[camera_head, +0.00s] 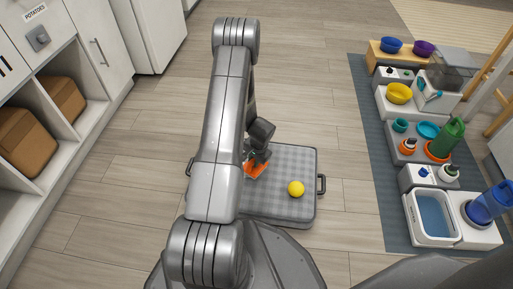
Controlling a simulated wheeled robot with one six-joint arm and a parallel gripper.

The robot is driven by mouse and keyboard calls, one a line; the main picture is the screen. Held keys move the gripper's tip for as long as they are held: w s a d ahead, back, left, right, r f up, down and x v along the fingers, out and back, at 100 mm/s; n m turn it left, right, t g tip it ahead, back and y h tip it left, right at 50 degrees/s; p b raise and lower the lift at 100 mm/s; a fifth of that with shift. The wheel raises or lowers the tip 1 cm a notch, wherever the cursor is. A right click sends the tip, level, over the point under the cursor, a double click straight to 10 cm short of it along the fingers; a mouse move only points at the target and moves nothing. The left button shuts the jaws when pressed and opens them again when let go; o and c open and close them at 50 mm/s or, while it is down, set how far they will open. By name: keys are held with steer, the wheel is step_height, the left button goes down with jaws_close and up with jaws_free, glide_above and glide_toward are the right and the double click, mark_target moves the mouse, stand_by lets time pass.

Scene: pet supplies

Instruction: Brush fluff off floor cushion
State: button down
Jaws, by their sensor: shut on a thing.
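The floor cushion (278,209) is a grey checked square with dark side handles, lying on the wooden floor partly behind my arm. My gripper (256,160) is low over the cushion's upper left part and shut on an orange brush (257,171). The brush is at or just above the cushion's surface; I cannot tell whether it touches. A yellow ball (296,188) rests on the cushion to the right of the brush. I cannot make out any fluff on the visible part. My arm hides the cushion's left part.
A blue-grey mat (373,160) on the right holds bowls, bottles, feeders and a water basin (433,217).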

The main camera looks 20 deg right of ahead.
steer(key=shift+r+p, duration=1.25)
steer(key=shift+r, duration=1.25)
